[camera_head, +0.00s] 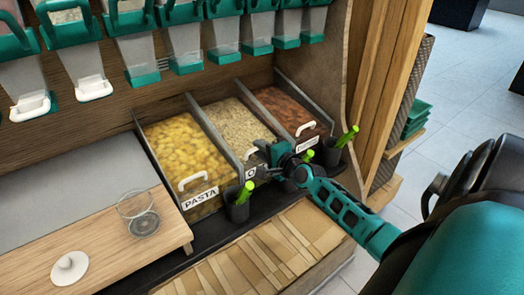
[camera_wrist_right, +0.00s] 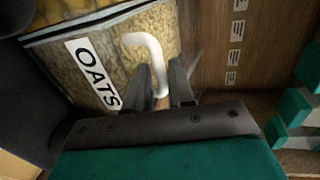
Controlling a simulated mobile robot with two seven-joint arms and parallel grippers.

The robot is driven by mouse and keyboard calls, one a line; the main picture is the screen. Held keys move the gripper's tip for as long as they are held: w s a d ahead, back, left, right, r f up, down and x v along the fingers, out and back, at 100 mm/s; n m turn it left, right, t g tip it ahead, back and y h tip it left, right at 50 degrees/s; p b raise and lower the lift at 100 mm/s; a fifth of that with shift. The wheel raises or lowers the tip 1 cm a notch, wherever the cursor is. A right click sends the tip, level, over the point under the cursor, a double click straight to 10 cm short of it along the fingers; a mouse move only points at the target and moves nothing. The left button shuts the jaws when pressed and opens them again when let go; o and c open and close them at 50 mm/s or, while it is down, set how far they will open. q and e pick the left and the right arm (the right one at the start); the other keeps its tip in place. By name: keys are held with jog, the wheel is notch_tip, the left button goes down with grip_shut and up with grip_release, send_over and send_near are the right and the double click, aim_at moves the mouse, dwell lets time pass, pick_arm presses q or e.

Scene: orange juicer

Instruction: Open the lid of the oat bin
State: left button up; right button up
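The oat bin (camera_head: 232,122) is the middle of three clear-lidded bins, and its lid looks closed. Its label reads OATS in the right wrist view (camera_wrist_right: 92,73). The lid has a white bar handle (camera_wrist_right: 146,42), mostly hidden by my gripper in the head view. My right gripper (camera_head: 257,158) is at the front of the oat bin. In the right wrist view its two fingers (camera_wrist_right: 161,78) stand close on either side of the handle and look shut on it. My left gripper is not in view.
The pasta bin (camera_head: 182,145) is on the left and a bin of reddish-brown contents (camera_head: 285,108) on the right. Dark cups with green-handled scoops (camera_head: 238,207) stand in front. A wooden board (camera_head: 105,250) holds a glass (camera_head: 138,205). Teal dispensers (camera_head: 130,45) hang above.

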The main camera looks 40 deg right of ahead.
aim_at(240, 133)
grip_shut()
dwell(0.4)
jog(key=w+r, duration=0.1)
jog(key=w, duration=0.3)
jog(key=w+d+r+b, duration=0.1)
jog(key=w, duration=0.2)
jog(key=w+r+b, duration=0.1)
jog(key=w, duration=0.3)
jog(key=shift+w+d+r, duration=0.15)
jog(key=shift+w, duration=0.15)
grip_release()
